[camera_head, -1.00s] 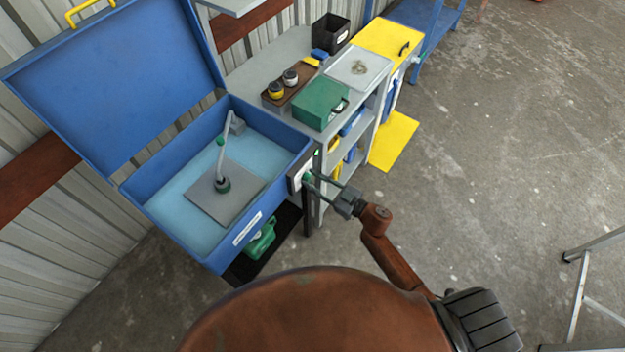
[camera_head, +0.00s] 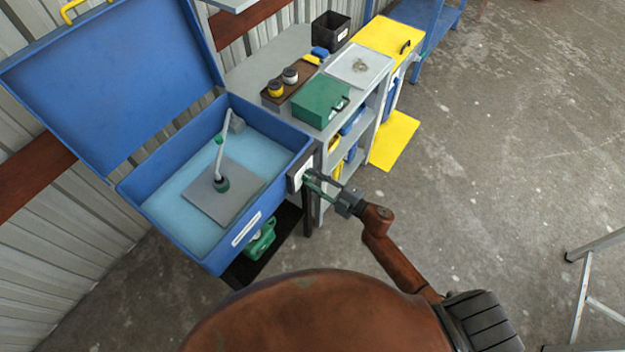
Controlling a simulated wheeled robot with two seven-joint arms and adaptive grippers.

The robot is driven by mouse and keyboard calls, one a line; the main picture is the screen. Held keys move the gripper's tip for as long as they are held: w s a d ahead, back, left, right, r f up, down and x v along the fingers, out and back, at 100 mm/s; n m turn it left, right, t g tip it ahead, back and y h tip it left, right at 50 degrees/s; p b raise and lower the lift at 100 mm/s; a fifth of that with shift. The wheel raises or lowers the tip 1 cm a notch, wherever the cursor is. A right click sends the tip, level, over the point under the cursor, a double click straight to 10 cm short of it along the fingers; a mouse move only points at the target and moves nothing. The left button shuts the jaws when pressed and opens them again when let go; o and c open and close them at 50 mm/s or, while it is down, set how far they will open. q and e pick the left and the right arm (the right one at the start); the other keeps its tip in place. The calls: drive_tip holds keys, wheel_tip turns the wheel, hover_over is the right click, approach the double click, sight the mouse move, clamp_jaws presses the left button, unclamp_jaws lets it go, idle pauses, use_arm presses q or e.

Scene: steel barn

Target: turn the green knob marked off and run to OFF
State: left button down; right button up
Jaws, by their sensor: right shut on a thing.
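The green knob (camera_head: 307,175) sits on a small pale panel (camera_head: 297,177) on the right side of the blue parts washer (camera_head: 208,262). It is small and partly covered by my fingers, so its marks and pointer cannot be read. My right gripper (camera_head: 313,180) reaches in from the right and is shut on the knob, its fingers close together. My left gripper is not in view.
The washer's blue lid (camera_head: 115,85) stands open. A grey bench (camera_head: 265,70) behind it carries a green case (camera_head: 320,101) and a metal tray (camera_head: 359,66). A yellow cabinet (camera_head: 388,37) stands beyond. Concrete floor (camera_head: 480,170) is open to the right.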

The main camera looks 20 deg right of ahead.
drive_tip(key=shift+n, duration=0.9)
drive_tip(key=shift+b, duration=0.3)
drive_tip(key=o, duration=1.1)
drive_tip(key=shift+o, duration=0.2)
drive_tip(key=shift+s+d, duration=0.1)
drive_tip(key=v, duration=1.1)
drive_tip(key=shift+s+d, duration=0.25)
drive_tip(key=shift+s, duration=0.05)
